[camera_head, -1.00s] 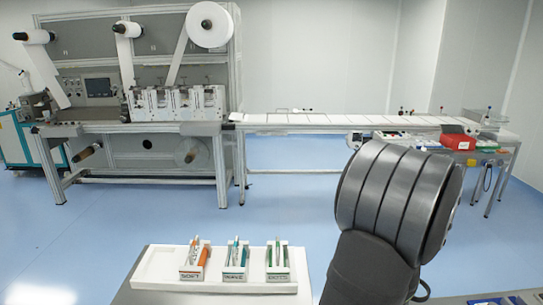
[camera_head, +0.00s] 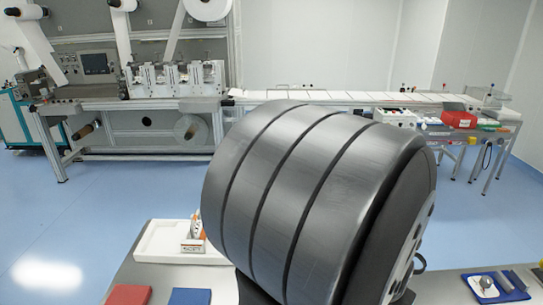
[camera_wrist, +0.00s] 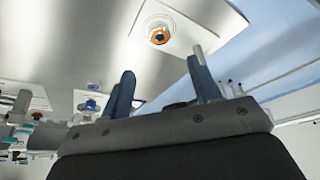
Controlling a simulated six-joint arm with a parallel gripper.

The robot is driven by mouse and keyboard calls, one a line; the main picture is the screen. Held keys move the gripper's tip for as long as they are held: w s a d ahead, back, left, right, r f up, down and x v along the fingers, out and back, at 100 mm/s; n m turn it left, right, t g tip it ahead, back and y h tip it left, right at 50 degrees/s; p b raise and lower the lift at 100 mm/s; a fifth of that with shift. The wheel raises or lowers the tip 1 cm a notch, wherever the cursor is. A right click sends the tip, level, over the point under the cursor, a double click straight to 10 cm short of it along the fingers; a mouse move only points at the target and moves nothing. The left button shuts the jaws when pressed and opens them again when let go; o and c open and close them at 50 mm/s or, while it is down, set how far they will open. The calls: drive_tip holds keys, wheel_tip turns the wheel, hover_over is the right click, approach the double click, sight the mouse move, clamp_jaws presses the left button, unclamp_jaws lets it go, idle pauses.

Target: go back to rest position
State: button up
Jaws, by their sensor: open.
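My gripper (camera_wrist: 163,88) shows in the wrist view with two dark blue-grey fingers spread apart and nothing between them. The fingers point toward a grey surface (camera_wrist: 75,40). Beyond them is a white plate with a round, orange-centred item (camera_wrist: 159,34); how far away it is I cannot tell. In the head view a large dark ribbed part of my own arm fills the middle, and my gripper is not seen there.
A white tray (camera_head: 160,238) on the near table holds a small box with orange items (camera_head: 194,233); my arm hides the tray's right part. Red (camera_head: 128,295) and blue (camera_head: 190,296) blocks lie in front. A converting machine (camera_head: 130,60) and conveyor (camera_head: 330,97) stand behind, across open floor.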

drive_tip(key=x, duration=1.1)
drive_tip(key=shift+f, duration=0.3)
drive_tip(key=shift+w+d+r, duration=0.1)
drive_tip(key=shift+r, duration=0.2)
wheel_tip(320, 180, up, 3)
drive_tip(key=shift+r, duration=0.25)
drive_tip(key=s+d+r, duration=0.3)
drive_tip(key=s+r, duration=0.4)
drive_tip(key=s, duration=0.4)
drive_tip(key=w+d+r+m, duration=0.1)
drive_tip(key=w+d, duration=0.1)
drive_tip(key=d, duration=0.5)
drive_tip(key=w+d+r+m, duration=0.1)
drive_tip(key=w+d, duration=0.1)
drive_tip(key=d, duration=0.5)
drive_tip(key=shift+w+d+g, duration=0.3)
drive_tip(key=shift+d+g, duration=0.05)
drive_tip(key=shift+g, duration=0.05)
drive_tip(key=shift+r, duration=0.1)
